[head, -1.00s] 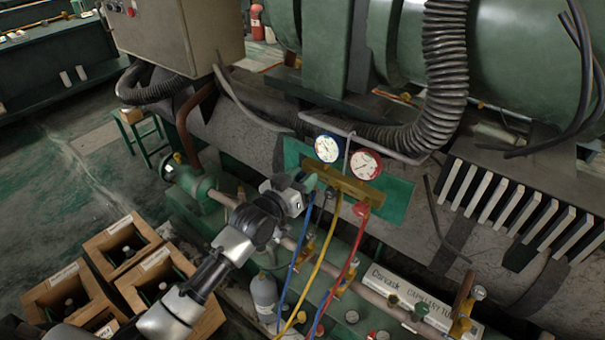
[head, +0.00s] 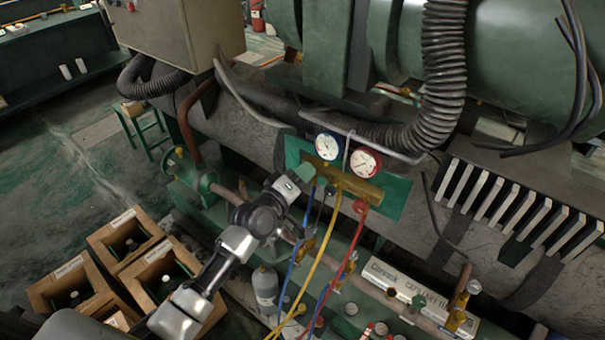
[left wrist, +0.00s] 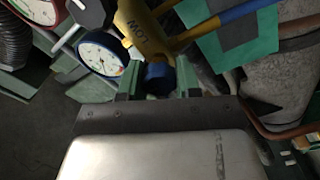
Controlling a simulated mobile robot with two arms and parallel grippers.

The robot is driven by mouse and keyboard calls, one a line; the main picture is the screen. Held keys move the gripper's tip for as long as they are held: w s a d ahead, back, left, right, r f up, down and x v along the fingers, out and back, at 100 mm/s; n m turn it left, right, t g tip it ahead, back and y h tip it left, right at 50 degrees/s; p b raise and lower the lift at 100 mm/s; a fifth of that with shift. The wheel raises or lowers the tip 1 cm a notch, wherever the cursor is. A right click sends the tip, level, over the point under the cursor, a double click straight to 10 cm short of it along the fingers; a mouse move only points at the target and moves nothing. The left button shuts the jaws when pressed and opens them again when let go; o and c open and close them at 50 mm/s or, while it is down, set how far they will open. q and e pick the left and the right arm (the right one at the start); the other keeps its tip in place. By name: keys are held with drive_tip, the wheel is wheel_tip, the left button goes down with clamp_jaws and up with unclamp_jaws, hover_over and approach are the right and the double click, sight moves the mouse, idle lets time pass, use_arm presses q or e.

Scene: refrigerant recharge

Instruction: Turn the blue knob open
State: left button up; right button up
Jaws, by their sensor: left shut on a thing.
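The blue knob (left wrist: 159,79) sits at the end of the brass manifold body (left wrist: 143,30), between the two green fingers of my left gripper (left wrist: 159,83) in the left wrist view. The gripper is shut on it. In the head view my left gripper (head: 306,172) reaches the left end of the brass manifold (head: 352,187), and the knob is hidden there. The blue-rimmed gauge (head: 328,146) and the red-rimmed gauge (head: 365,161) stand above the manifold. How far the knob is turned I cannot tell. My right gripper is not in view.
Blue, yellow (head: 324,244) and red hoses hang below the manifold, close to my left arm. A grey bottle (head: 265,287) stands under the arm. Wooden crates (head: 97,238) with bottles are at the lower left. A ribbed black hose (head: 445,75) curves above the gauges.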

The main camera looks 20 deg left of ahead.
use_arm(q)
drive_tip(key=shift+n, duration=1.2)
drive_tip(key=o, duration=0.9)
drive_tip(key=b+v, duration=0.1)
drive_tip(key=v, duration=0.9)
drive_tip(key=shift+s+a+b, duration=0.15)
drive_tip(key=shift+s+b, duration=0.15)
drive_tip(key=shift+s, duration=0.05)
